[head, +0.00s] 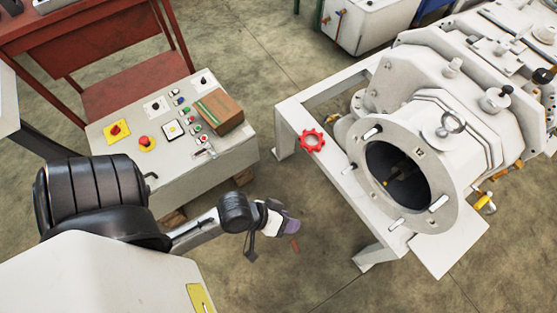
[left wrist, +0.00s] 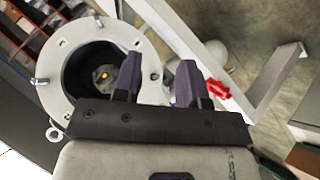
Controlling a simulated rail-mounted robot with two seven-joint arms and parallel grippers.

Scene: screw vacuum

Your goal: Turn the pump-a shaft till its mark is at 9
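The white pump housing (head: 448,130) has a round flange with a dark bore. The shaft (head: 397,176) shows dimly inside the bore, with a small yellow mark (head: 386,183) near its end. A small 12 is printed on the upper flange face; I cannot read the mark's clock position surely. My left gripper (head: 291,226) is in front of and to the left of the flange, apart from it. In the left wrist view its two purple-grey fingers (left wrist: 158,80) stand apart with nothing between them. The shaft with its yellow mark (left wrist: 104,75) shows left of them. My right gripper is not seen.
Studs (head: 438,203) stick out around the flange. A red handwheel (head: 312,141) sits on the white frame (head: 290,112) left of the pump. A control box (head: 165,170) with buttons and a brown box (head: 218,112) stands at left. The floor between is clear.

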